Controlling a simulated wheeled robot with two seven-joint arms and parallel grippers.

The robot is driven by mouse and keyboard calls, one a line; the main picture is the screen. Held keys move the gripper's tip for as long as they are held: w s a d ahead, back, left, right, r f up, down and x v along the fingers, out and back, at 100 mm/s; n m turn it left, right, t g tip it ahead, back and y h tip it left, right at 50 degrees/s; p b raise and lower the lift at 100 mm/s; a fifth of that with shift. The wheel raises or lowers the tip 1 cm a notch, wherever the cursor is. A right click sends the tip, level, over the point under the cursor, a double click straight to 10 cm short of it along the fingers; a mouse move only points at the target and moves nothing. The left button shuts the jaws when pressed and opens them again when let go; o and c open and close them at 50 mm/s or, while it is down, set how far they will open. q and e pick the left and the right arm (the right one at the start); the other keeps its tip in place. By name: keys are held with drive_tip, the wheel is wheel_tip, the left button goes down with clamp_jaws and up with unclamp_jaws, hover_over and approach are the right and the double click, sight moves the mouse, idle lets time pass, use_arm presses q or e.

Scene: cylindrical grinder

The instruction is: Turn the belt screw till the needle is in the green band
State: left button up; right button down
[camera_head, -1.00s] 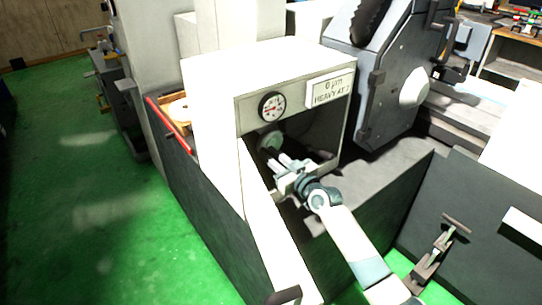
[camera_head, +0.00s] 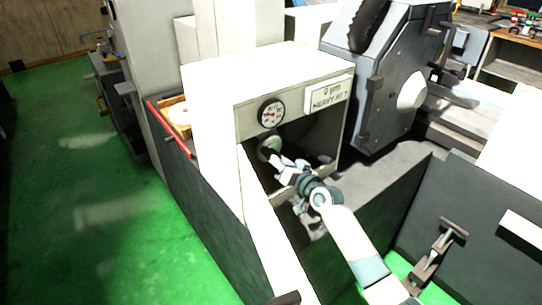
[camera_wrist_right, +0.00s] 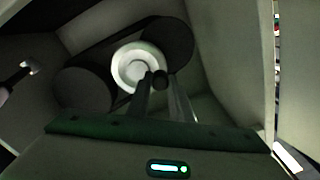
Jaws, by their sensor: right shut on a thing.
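My right gripper (camera_head: 277,162) reaches into the open-fronted housing (camera_head: 255,75) of the grinder. In the right wrist view its fingers (camera_wrist_right: 160,84) are shut on a small dark screw head (camera_wrist_right: 160,78). The screw head sits in front of a pale round pulley (camera_wrist_right: 138,66) with a dark belt (camera_wrist_right: 112,62) around it. The round dial gauge (camera_head: 271,113) is on the housing front above the opening. It has a white face with red on it, but the needle and green band are too small to read.
A sign (camera_head: 330,95) with text stands right of the gauge. The housing walls closely surround my right gripper. A red bar (camera_head: 168,130) runs along the left side. Green floor lies open at the left.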

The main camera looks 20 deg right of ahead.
drive_tip(key=shift+w+d+r+m, duration=0.1)
drive_tip(key=shift+d+r+m, duration=0.15)
drive_tip(key=shift+m, duration=0.55)
drive_tip(key=c, duration=1.6)
unclamp_jaws()
drive_tip(key=shift+b+v, duration=2.05)
drive_tip(key=shift+v, duration=6.65)
